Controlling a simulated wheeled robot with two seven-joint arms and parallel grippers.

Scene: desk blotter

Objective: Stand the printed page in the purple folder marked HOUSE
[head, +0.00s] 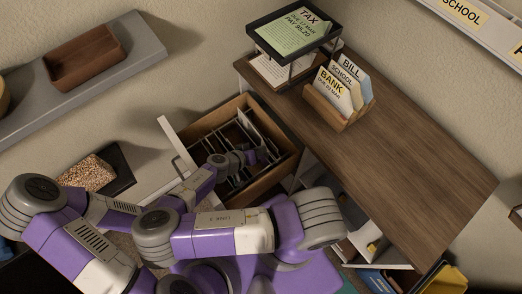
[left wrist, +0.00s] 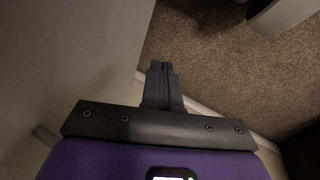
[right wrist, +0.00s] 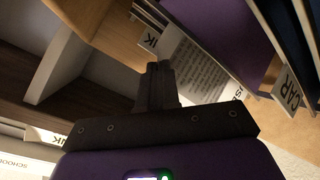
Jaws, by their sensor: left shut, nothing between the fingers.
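The purple folder (right wrist: 225,28) shows in the right wrist view, with a partly hidden tab (right wrist: 238,92) whose visible letters fit the end of HOUSE. The white printed page (right wrist: 197,72) lies against the purple folder, tilted in the picture. My right gripper (right wrist: 158,68) has its fingers together at the page's near edge and seems to pinch it. In the head view my right gripper (head: 262,156) is inside the open drawer (head: 288,166), among the folders. My left gripper (left wrist: 161,68) is shut and empty above the carpet. I cannot make it out in the head view.
A tab reading CAR (right wrist: 288,92) and another ending in NK (right wrist: 148,40) stand close to the right gripper. The wooden desk (head: 410,165) carries a letter tray (head: 255,38) and a card holder (head: 327,108). The desk's right part is clear.

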